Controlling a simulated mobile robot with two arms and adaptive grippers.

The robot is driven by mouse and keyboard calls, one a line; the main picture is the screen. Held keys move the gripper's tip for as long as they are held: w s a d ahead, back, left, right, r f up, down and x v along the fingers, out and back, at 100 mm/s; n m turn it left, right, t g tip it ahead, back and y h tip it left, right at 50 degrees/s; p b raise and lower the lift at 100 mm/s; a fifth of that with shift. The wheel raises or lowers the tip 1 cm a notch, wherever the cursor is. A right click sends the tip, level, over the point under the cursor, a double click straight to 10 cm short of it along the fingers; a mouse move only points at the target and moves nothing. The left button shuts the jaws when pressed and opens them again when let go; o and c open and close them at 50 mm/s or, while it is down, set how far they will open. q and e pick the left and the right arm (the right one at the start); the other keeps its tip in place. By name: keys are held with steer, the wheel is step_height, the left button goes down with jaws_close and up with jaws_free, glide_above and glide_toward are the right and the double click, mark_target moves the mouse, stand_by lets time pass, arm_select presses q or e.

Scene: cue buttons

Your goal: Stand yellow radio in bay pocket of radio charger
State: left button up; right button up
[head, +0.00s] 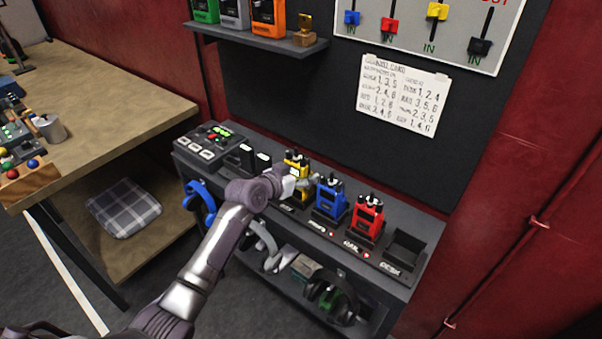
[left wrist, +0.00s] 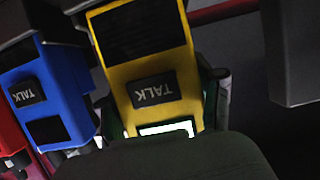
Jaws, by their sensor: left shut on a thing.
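The yellow radio (head: 297,172) stands roughly upright over the charger row, left of the blue radio. My left gripper (head: 301,186) is shut on it, and its arm hides the radio's lower part. I cannot tell whether the radio's base sits in a pocket. In the left wrist view the yellow radio (left wrist: 150,60) shows its TALK button and lit screen, with my left gripper (left wrist: 170,130) around it. The radio charger (head: 362,257) is a dark row of pockets on the cabinet top. An empty pocket (head: 405,248) is at its right end. My right gripper is not in view.
The blue radio (head: 331,198) and red radio (head: 367,217) stand in pockets to the right, the blue one close by. A button box (head: 208,143) is at the cabinet's left end. A wooden table (head: 100,110) stands left.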

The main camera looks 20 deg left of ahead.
arm_select(q)
steer(key=shift+f+b, duration=0.7)
steer(key=shift+f, duration=0.2)
steer(key=o, duration=1.4)
steer(key=shift+c, duration=0.2)
steer(key=shift+f, duration=0.1)
